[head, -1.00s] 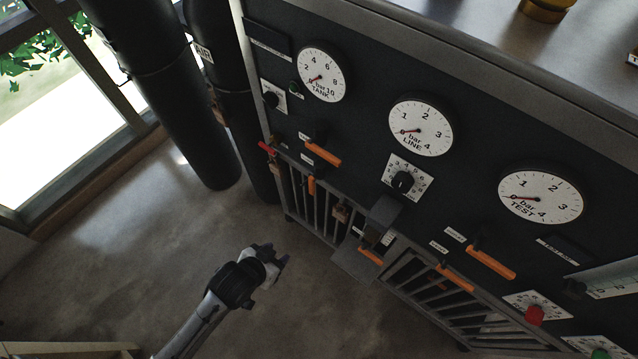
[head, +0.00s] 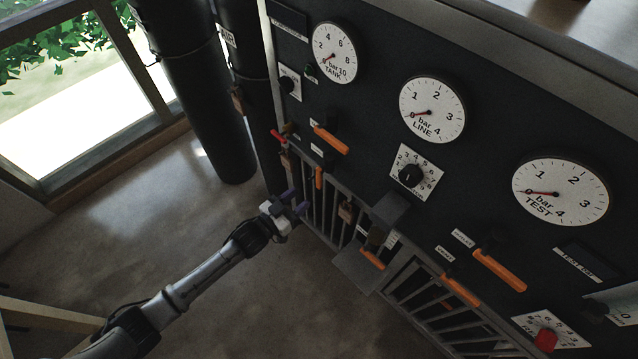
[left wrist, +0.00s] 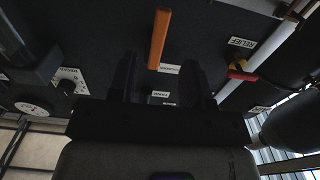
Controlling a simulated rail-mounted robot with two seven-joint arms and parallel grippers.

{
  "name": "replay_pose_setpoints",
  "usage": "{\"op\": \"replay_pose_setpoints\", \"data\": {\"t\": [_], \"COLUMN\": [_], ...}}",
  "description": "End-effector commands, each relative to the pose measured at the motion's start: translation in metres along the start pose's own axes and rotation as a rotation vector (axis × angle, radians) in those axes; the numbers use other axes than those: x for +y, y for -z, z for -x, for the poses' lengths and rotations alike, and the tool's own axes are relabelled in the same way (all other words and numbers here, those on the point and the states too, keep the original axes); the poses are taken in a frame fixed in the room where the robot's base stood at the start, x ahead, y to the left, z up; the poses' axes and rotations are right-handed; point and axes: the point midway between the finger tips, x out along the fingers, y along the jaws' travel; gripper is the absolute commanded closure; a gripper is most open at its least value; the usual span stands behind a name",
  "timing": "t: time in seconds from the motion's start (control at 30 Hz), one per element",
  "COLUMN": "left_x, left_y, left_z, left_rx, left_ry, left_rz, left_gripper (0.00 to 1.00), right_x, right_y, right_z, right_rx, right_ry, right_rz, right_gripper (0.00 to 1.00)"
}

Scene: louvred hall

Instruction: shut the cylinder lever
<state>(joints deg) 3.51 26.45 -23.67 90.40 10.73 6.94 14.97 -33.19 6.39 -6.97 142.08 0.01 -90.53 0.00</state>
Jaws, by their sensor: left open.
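The dark panel's left end carries an orange lever (head: 331,140) lying across and, below it, a second orange lever (head: 319,177) hanging down. A small red lever (head: 279,136) sits at the panel's left edge. The labels are too small to tell me which is the cylinder lever. My left gripper (head: 296,201) is open and empty, below and left of the hanging lever and apart from it. In the left wrist view an orange lever (left wrist: 160,40) shows beyond and between the open fingers (left wrist: 162,80). The red lever also appears there (left wrist: 240,74). My right gripper is out of view.
A barred guard (head: 325,208) and a small grey shelf (head: 362,268) stick out low on the panel. Dark vertical pipes (head: 195,90) stand left of it. More orange levers (head: 499,270) are on the right. The floor (head: 190,225) at left is clear.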

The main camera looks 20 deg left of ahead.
Motion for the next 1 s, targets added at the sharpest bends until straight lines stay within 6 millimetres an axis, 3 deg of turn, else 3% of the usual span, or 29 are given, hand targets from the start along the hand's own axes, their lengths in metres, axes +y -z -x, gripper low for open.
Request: {"op": "replay_pose_setpoints", "data": {"t": [0.47,1.0], "left_x": [0.001,0.0], "left_y": [-0.004,0.0], "left_z": [-0.065,-0.079], "left_rx": [0.003,0.0], "left_ry": [-0.001,0.0], "left_rz": [-0.001,0.0], "left_gripper": [0.55,0.55], "right_x": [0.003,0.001], "right_y": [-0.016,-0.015], "right_z": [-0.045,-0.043], "right_rx": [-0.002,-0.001], "right_ry": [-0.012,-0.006], "right_rz": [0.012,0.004], "right_gripper": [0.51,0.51]}}
